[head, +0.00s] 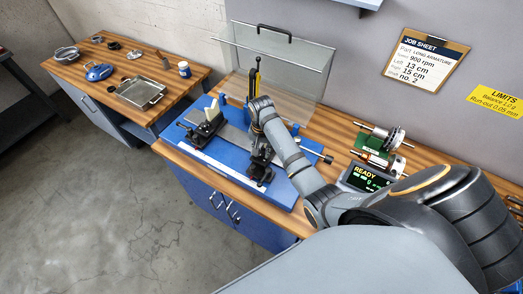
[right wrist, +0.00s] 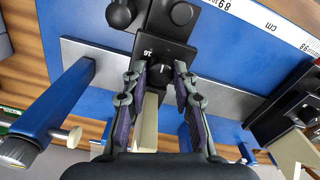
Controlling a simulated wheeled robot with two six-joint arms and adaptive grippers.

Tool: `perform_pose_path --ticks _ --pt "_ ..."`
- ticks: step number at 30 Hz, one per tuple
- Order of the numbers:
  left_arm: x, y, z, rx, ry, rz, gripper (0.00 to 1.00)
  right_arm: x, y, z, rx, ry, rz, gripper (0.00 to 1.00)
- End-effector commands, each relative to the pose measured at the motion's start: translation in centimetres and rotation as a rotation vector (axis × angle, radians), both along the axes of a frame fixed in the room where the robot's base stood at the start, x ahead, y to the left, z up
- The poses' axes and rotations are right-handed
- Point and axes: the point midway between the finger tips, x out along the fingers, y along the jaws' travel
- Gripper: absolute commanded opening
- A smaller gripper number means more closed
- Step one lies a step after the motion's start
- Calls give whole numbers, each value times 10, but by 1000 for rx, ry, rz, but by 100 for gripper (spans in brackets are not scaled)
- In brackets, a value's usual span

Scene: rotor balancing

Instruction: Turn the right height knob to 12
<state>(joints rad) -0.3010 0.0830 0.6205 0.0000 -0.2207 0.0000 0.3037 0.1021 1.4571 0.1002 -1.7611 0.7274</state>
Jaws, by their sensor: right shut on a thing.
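The right pedestal (head: 262,172) is black and stands on the blue balancing machine base (head: 228,165). My right gripper (head: 259,150) reaches down over it, and my own wrist hides most of the fingers in the head view. In the right wrist view the fingers of my right gripper (right wrist: 160,72) are shut on the sides of the dark height knob (right wrist: 164,70), which has a white mark. A number that looks like 16 is beside it, upside down. A cream support piece (right wrist: 149,122) shows between the fingers. My left gripper is not in view.
The left pedestal (head: 199,128) stands on the same base. A clear guard (head: 290,62) rises behind. Rotors (head: 380,137) and a READY display (head: 365,179) are to the right. A side bench (head: 120,70) holds a tray and small parts.

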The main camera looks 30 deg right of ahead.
Motion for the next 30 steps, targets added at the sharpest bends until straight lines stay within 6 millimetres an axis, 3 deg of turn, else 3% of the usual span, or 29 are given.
perform_pose_path --ticks 4,15,30 --pt "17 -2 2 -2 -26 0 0 0 0 0 -1 0 -1 0" --pt "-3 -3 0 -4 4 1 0 0 0 0 -1 0 -127 0" --pt "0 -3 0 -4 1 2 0 0 0 1 -1 0 -493 0"
